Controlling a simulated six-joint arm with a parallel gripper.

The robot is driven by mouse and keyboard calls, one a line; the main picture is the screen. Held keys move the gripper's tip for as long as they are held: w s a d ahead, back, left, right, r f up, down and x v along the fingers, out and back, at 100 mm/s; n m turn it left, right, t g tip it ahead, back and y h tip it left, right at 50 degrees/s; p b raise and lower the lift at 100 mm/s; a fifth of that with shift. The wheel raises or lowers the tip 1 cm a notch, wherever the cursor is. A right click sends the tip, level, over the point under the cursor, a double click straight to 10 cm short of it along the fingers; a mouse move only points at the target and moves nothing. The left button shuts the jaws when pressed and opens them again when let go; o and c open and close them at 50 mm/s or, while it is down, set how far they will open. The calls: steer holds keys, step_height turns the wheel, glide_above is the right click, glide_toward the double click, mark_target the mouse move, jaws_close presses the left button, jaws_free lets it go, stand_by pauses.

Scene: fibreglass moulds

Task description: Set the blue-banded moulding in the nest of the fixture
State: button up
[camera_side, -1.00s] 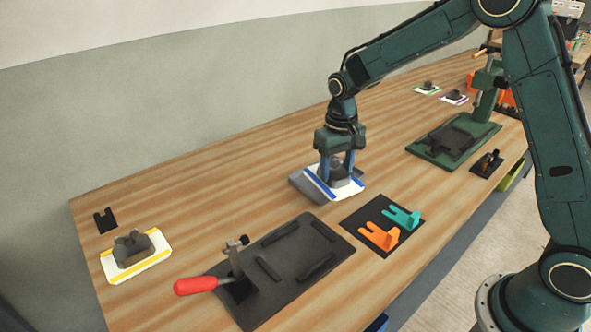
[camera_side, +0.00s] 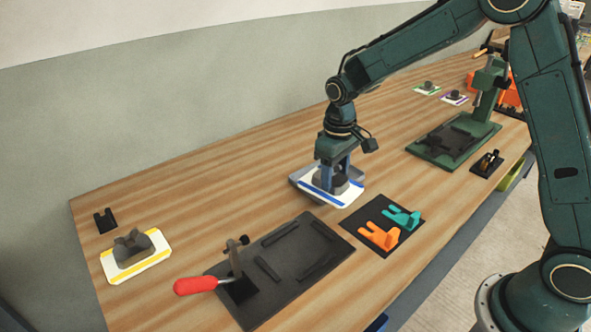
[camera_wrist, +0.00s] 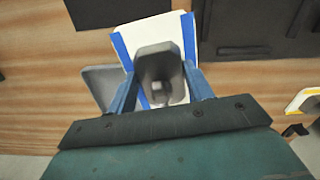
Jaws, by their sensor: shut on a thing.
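The blue-banded moulding (camera_side: 346,197) is a white plate with blue edge bands and a raised grey middle. It is at the centre of the bench in the side view, and it also shows in the wrist view (camera_wrist: 153,35). My gripper (camera_side: 333,184) points down and is shut on the raised middle; its fingers flank it in the wrist view (camera_wrist: 161,92). A grey tray (camera_side: 299,176) lies beside and partly under the moulding; I cannot tell whether they touch. The black fixture plate (camera_side: 287,247) with raised rails and a red-handled clamp (camera_side: 197,285) lies in front, its nest empty.
A yellow-banded moulding (camera_side: 135,252) lies at left, near a small black bracket (camera_side: 104,221). A black mat (camera_side: 361,220) with orange and teal forked pieces is right of the fixture. A green-based press (camera_side: 440,157) stands farther right. Bare bench lies left of my gripper.

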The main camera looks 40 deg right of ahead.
steer(key=s+a+r+n, duration=0.1)
steer(key=a+r+n, duration=0.7)
step_height(320, 180, up, 7)
steer(key=n, duration=0.8)
glide_above(301, 248)
steer(key=shift+f, duration=0.15)
step_height(301, 248, down, 16)
steer(key=shift+r, duration=0.2)
steer(key=shift+f, duration=0.1)
steer(key=shift+f, duration=2.05)
steer(key=shift+f, duration=0.25)
